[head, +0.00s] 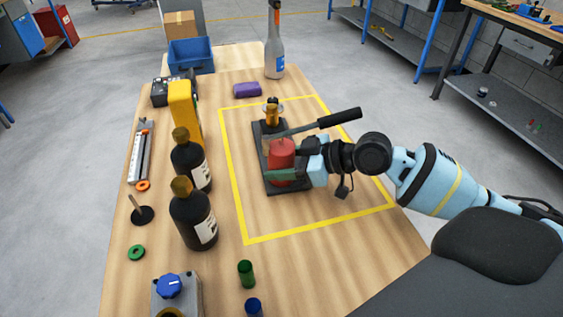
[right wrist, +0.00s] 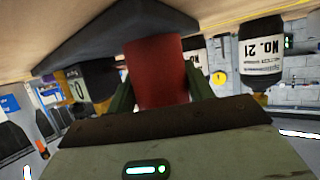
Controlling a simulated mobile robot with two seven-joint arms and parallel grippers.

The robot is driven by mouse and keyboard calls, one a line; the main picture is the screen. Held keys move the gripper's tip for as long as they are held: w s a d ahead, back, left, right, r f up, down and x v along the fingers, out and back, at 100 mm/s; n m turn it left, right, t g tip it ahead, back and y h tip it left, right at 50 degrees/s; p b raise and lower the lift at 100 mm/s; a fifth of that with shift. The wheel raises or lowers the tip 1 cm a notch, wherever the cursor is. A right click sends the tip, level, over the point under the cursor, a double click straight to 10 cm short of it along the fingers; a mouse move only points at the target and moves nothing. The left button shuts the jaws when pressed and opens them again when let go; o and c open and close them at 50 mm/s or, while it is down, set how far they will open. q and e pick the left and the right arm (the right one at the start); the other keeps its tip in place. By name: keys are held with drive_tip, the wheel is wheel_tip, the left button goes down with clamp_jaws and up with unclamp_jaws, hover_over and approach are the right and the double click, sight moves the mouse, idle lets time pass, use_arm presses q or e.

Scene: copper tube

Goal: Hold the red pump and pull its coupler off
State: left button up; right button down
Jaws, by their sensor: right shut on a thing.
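The red pump (head: 281,165) stands on a dark base plate (head: 266,129) inside the yellow outline on the table. A lever with a black handle (head: 340,117) reaches out from it to the right. A brass-coloured fitting (head: 272,109), perhaps the coupler, stands upright at the far end of the plate. My right gripper (head: 287,164) comes in from the right and is shut on the red pump. The right wrist view shows the red cylinder (right wrist: 155,72) between its two green fingers (right wrist: 158,95). My left gripper is not in view.
Two dark bottles (head: 190,160) (head: 195,222) and a yellow case (head: 184,109) stand left of the outline. A green cylinder (head: 246,273) stands in front. The outlined area's near part is bare.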

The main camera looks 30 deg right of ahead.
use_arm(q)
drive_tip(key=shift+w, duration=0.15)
use_arm(e)
drive_tip(key=shift+s+a+f, duration=0.1)
drive_tip(key=shift+f, duration=0.15)
drive_tip(key=shift+n+g+y, duration=0.4)
drive_tip(key=shift+n, duration=0.1)
drive_tip(key=s+a+r, duration=0.3)
drive_tip(key=shift+r, duration=0.3)
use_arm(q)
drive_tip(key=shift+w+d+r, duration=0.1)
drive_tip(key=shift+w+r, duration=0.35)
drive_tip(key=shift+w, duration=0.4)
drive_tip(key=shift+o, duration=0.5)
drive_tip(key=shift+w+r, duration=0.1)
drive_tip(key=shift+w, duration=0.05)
use_arm(e)
drive_tip(key=s+a+r+n+g+y, duration=0.2)
drive_tip(key=s+a+r+n+g, duration=0.1)
drive_tip(key=s+a+r, duration=0.7)
drive_tip(key=shift+s+a+r+n, duration=0.2)
drive_tip(key=shift+s+r+n, duration=0.1)
drive_tip(key=shift+r, duration=0.4)
